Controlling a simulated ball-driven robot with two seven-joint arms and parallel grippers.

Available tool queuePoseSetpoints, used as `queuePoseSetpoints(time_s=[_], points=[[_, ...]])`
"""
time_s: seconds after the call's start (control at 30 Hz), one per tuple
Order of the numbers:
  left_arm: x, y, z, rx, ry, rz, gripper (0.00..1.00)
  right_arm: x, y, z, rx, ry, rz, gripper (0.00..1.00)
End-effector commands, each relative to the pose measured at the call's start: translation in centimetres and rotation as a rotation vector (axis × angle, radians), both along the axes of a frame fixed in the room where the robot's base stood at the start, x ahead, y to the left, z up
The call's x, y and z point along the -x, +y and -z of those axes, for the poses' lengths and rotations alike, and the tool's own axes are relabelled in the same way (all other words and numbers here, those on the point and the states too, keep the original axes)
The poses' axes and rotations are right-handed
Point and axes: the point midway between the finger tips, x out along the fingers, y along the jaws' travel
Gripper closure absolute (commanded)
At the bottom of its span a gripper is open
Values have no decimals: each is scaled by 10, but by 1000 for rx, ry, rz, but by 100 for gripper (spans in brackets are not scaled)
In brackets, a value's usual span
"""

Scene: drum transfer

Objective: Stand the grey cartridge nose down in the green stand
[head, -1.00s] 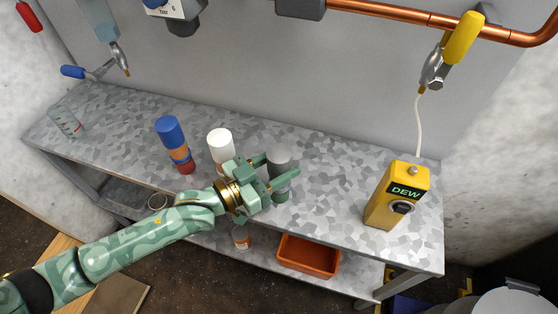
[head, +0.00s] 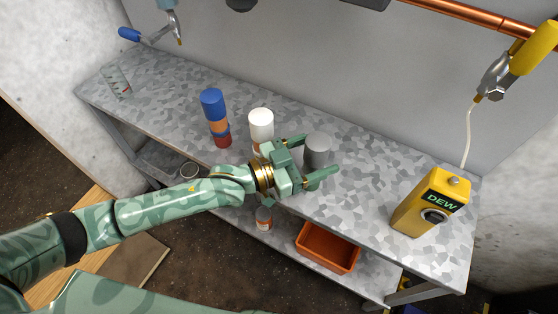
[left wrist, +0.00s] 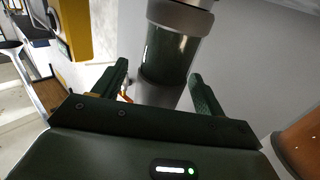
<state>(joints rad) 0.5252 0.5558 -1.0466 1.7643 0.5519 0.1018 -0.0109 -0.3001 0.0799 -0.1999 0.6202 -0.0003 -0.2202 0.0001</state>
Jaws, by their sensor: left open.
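The grey cartridge (head: 318,148) stands upright on the bench, to the right of the white cylinder. My left gripper (head: 320,155) is open, with one finger on each side of it. In the left wrist view the cartridge's plain grey part (left wrist: 157,94) lies between the open fingers. A glossy dark green section (left wrist: 172,55) adjoins it, with a wider grey band beyond. I cannot tell whether this green section is the green stand or part of the cartridge. In the head view the cartridge's lower part is hidden by the gripper. My right gripper is not in view.
A blue cylinder (head: 212,102) with orange and red bands and a white cylinder (head: 261,124) stand left of the gripper. A yellow box marked DEW (head: 430,203) stands at the right. An orange bin (head: 327,248) is on the lower shelf. The bench between cartridge and box is clear.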

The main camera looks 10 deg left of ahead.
Motion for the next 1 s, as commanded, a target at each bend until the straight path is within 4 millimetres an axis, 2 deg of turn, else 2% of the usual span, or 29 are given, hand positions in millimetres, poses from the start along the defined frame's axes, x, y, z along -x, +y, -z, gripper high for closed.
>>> queuePoseSetpoints(time_s=[0.13,0.23,0.5,0.7,0.83,1.0], points=[[4,7,-1,-1,-2,-1,29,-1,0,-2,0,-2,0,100],[14,21,-2,-3,-1,-1,29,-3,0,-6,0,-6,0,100],[55,81,-2,-4,1,-1,29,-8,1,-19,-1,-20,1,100],[80,117,-1,-3,2,0,29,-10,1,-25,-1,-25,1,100],[88,130,0,-2,0,0,29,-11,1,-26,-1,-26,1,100],[92,135,0,1,1,0,29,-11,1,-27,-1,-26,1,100]])
